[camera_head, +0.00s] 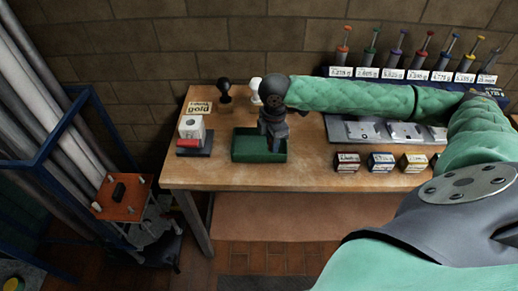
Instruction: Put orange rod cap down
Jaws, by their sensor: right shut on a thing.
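My right gripper (275,142) reaches in from the right along the green-sleeved arm and points down over the green tray (246,158) on the wooden bench. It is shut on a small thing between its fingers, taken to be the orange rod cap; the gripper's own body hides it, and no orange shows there. I cannot tell whether the held thing touches the tray floor. My left gripper is not in view.
A white box on a dark stand (192,130), a black-knobbed piece (224,92) and a white one (256,86) stand left of the arm. Several small labelled boxes (381,162) line the front right. A rack (440,86) of colour-topped rods stands behind. Bare wood lies left of the tray.

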